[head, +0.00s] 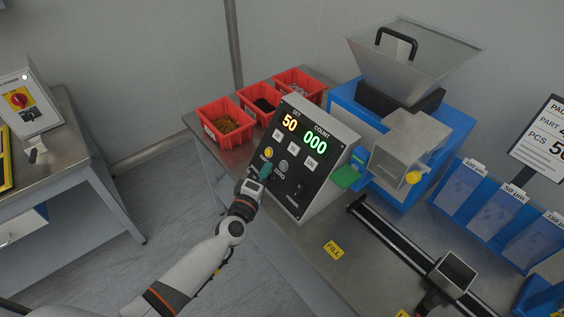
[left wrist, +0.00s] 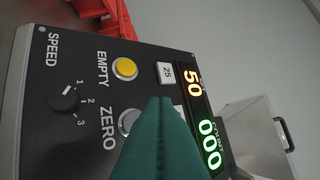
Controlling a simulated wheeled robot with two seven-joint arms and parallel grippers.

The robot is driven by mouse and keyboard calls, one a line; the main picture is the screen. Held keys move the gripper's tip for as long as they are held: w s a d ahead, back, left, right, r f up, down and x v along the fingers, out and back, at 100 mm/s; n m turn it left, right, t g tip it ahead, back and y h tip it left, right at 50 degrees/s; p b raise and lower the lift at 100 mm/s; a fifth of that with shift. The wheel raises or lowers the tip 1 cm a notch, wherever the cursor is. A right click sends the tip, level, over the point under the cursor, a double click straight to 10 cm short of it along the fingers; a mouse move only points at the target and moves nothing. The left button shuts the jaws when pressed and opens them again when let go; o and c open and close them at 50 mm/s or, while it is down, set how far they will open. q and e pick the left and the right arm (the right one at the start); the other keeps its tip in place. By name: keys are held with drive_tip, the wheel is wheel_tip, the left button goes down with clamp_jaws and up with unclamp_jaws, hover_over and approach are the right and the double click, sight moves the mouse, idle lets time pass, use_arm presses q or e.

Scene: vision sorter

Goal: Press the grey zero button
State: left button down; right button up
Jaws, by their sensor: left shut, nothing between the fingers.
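The grey zero button (head: 283,165) is a round button on the sloped black front panel (head: 313,180) of the control box, right of the yellow EMPTY button (head: 268,153). In the left wrist view the zero button (left wrist: 128,122) shows beside the label ZERO, partly hidden by my fingers. My left gripper (head: 266,171) is shut and empty, with green fingertips just in front of the panel near the zero button. The fingertips (left wrist: 160,105) also show in the left wrist view; I cannot tell whether they touch the panel. The displays read 50 and 000. My right gripper is not in view.
Red bins (head: 226,122) stand behind the control box. A blue machine with a clear hopper (head: 410,60) stands to its right. A speed knob (left wrist: 65,97) and small white square buttons (head: 293,142) are on the same panel. A rail (head: 400,245) runs along the table.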

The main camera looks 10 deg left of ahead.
use_arm(q)
drive_tip(key=shift+s+a+r+p, duration=0.35)
drive_tip(key=shift+s+a+r, duration=0.15)
drive_tip(key=shift+s+r, duration=0.15)
idle(0.4)
